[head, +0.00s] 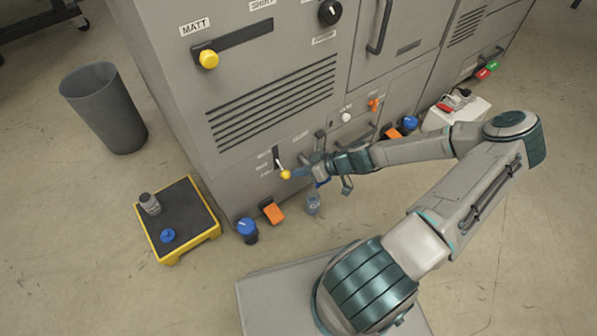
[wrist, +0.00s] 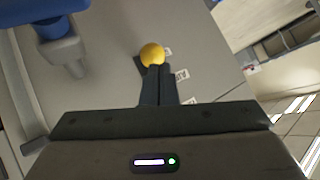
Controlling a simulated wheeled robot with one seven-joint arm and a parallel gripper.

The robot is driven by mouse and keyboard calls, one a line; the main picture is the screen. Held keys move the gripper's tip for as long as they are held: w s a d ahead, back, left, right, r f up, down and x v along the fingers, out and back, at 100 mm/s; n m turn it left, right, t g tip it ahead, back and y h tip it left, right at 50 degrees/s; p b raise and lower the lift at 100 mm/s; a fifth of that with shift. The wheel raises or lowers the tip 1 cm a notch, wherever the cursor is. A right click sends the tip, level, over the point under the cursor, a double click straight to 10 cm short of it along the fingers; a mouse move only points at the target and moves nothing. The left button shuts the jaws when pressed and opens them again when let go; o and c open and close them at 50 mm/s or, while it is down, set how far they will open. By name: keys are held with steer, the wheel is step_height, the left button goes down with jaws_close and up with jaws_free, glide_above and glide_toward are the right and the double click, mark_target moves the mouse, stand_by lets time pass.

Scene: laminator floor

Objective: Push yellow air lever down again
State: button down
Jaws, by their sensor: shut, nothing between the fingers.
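The yellow air lever (head: 286,174) is a small yellow ball knob on a short stem at a dark vertical slot, low on the front of the grey machine. The knob is at the lower end of the slot in the head view. My gripper (head: 299,173) is shut and empty, with its fingertips right beside the knob. In the wrist view the yellow knob (wrist: 152,54) is just beyond the tips of my closed fingers (wrist: 158,68). I cannot tell whether they touch. Small labels beside the slot are too small to read fully.
A larger yellow knob (head: 208,59) sits at MATT higher on the machine. Blue (head: 247,230) and orange (head: 273,213) items stand at the machine's foot. A black-topped yellow platform (head: 184,238) and a grey bin (head: 103,107) are at left.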

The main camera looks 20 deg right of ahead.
steer(key=shift+a+r+p, duration=0.1)
steer(key=shift+r+p, duration=0.2)
steer(key=shift+r, duration=0.3)
steer(key=s+d+r+p, duration=0.2)
steer(key=s+d+p, duration=0.1)
steer(key=s+d, duration=0.5)
steer(key=shift+d+r+p, duration=0.3)
steer(key=shift+d+r, duration=0.05)
steer(key=shift+d, duration=1.2)
